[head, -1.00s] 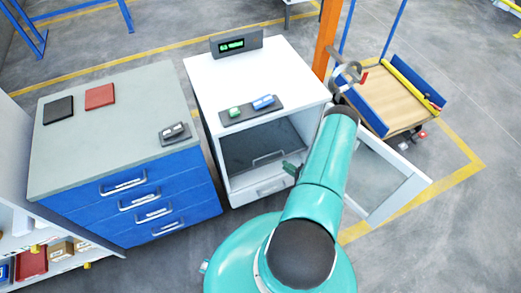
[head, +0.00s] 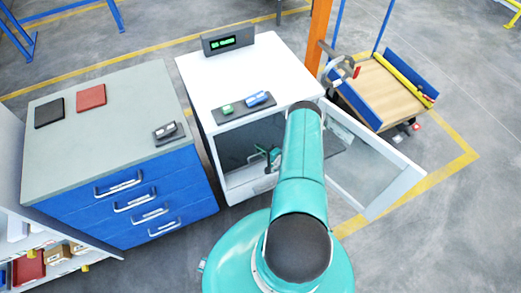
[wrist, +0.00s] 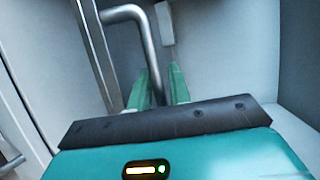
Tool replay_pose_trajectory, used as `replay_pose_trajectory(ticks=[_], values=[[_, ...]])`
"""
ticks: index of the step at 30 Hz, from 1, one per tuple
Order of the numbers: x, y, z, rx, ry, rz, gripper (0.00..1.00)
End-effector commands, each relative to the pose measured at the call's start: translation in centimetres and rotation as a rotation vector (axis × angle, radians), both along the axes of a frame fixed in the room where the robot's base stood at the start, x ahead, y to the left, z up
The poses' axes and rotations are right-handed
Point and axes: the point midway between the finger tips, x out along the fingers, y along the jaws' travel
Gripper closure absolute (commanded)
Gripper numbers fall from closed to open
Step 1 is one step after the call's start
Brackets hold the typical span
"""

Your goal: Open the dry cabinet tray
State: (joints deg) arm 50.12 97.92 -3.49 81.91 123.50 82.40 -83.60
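The white dry cabinet (head: 230,80) stands in the middle of the head view with its door (head: 375,165) swung open to the right. Its dark tray (head: 236,146) lies inside, partly hidden by my arm. My gripper (head: 272,158) is at the cabinet opening, in front of the tray. In the wrist view the tray's bent metal handle (wrist: 151,50) runs down between the two green fingers of my gripper (wrist: 160,88). The fingers stand apart on either side of the bar; the lower end of the bar is hidden behind the wrist.
A blue drawer cabinet (head: 130,205) stands close on the left. A small holder with a green and a blue item (head: 258,98) lies on the cabinet top. An orange post (head: 319,40) and a wooden-decked cart (head: 385,95) are at the back right. The open door borders my arm's right side.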

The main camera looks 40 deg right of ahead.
Motion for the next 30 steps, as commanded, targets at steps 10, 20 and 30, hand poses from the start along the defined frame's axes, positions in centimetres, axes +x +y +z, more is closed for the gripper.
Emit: replay_pose_trajectory(ticks=[10, 20, 30], values=[[0.3, 0.0, 0.0, 0.0, 0.0, 0.0, 0.9], [0.3, 0.0, 0.0, 0.0, -0.001, 0.0, 1.0], [-1.0, 0.3, 0.0, 0.002, 0.0, -0.001, 1.0]])
